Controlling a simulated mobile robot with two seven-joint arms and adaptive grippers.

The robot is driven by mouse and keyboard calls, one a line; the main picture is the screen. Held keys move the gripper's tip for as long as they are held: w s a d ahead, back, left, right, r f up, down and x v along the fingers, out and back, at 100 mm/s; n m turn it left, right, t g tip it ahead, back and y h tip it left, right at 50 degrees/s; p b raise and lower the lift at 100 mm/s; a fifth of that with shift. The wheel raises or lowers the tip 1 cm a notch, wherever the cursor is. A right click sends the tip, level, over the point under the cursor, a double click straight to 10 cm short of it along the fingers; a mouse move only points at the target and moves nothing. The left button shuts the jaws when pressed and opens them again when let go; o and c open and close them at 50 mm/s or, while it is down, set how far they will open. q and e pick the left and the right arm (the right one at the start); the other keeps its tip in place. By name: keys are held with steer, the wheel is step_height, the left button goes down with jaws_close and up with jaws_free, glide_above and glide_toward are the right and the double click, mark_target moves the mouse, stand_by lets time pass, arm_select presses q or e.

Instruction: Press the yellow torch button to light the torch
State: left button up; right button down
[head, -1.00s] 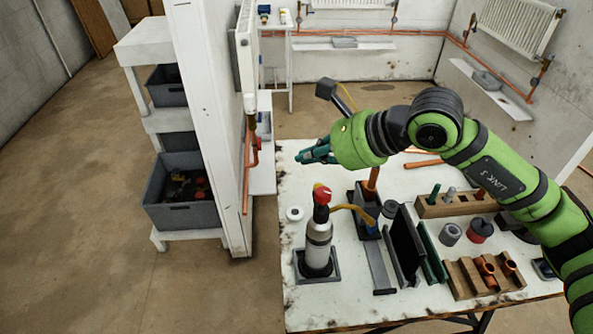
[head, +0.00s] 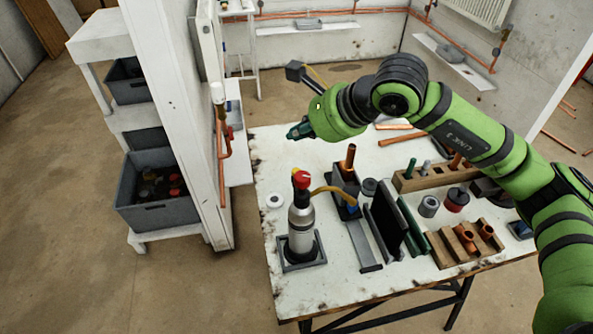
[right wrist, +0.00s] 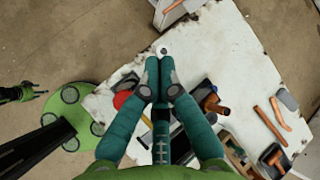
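The torch is a grey gas bottle (head: 301,228) with a red top (head: 301,180), upright in a square grey holder at the table's left side. A small yellow part (head: 295,171) shows beside the red top; I cannot tell for sure that it is the button. A yellow hose runs right from the top. My right gripper (head: 292,133) is above and beyond the bottle, apart from it. In the right wrist view its teal fingers (right wrist: 159,62) are together and empty, with the red top (right wrist: 122,99) to their left. My left gripper (right wrist: 37,91) is small there, away from the table.
A copper tube (head: 349,157) stands upright right of the bottle. A white ring (head: 274,201) lies left of it. A dark upright plate (head: 385,228) and wooden racks (head: 467,243) stand to the right. A white post (head: 185,130) and shelf (head: 95,45) stand left of the table.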

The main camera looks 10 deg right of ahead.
step_height(320, 180, down, 6)
steer(key=b, duration=0.3)
steer(key=shift+f, duration=0.2)
steer(key=shift+f+b, duration=0.3)
steer(key=shift+b, duration=0.3)
stand_by(0.6)
steer(key=shift+f+b, duration=0.35)
steer(key=shift+b, duration=0.35)
steer(key=shift+f+b, duration=0.5)
steer(key=shift+b, duration=0.15)
stand_by(0.5)
stand_by(0.3)
steer(key=shift+r, duration=0.85)
